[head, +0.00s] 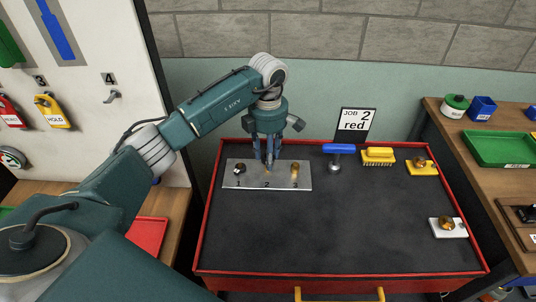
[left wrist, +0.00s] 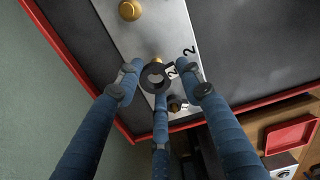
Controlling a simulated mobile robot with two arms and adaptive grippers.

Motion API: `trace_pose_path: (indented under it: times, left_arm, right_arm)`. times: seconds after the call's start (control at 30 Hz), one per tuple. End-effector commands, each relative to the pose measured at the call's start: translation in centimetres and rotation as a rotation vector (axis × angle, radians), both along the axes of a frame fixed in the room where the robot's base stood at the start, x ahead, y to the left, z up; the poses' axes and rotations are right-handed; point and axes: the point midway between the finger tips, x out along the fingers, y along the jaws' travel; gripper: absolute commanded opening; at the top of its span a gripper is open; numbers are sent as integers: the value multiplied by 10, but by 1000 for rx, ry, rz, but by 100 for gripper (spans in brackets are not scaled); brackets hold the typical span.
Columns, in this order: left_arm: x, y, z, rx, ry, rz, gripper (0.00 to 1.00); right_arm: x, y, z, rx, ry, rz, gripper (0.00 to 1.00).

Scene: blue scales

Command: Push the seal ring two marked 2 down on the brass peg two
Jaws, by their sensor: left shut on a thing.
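My left gripper (head: 270,168) points down over the middle of the metal plate (head: 230,182), at the mark 2. In the left wrist view its three blue fingers (left wrist: 158,88) are closed round a black seal ring two (left wrist: 145,80) with a white tag marked 2. The brass peg two (left wrist: 157,60) shows as a bit of brass just beyond the ring's rim; the ring's hole shows grey. The ring looks above the plate and beside the peg's line, but its height is unclear. In the head view the fingers hide the ring and most of the peg. My right gripper is out of view.
On the plate, a dark ring sits at peg one (head: 239,169), and brass peg three (head: 295,168) stands to the right. A blue-handled tool (head: 338,150), yellow brush (head: 378,155) and two small blocks with brass pieces lie farther right. The front of the dark mat (head: 330,235) is clear.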

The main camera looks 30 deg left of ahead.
Motion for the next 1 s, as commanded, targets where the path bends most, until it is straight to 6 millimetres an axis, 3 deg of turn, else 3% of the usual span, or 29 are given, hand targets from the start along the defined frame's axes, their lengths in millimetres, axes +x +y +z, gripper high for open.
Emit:
trace_pose_path:
  times: [1.0]
  left_arm:
    - [0,0,-8,0,0,3,24]
  right_arm:
    - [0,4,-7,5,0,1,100]
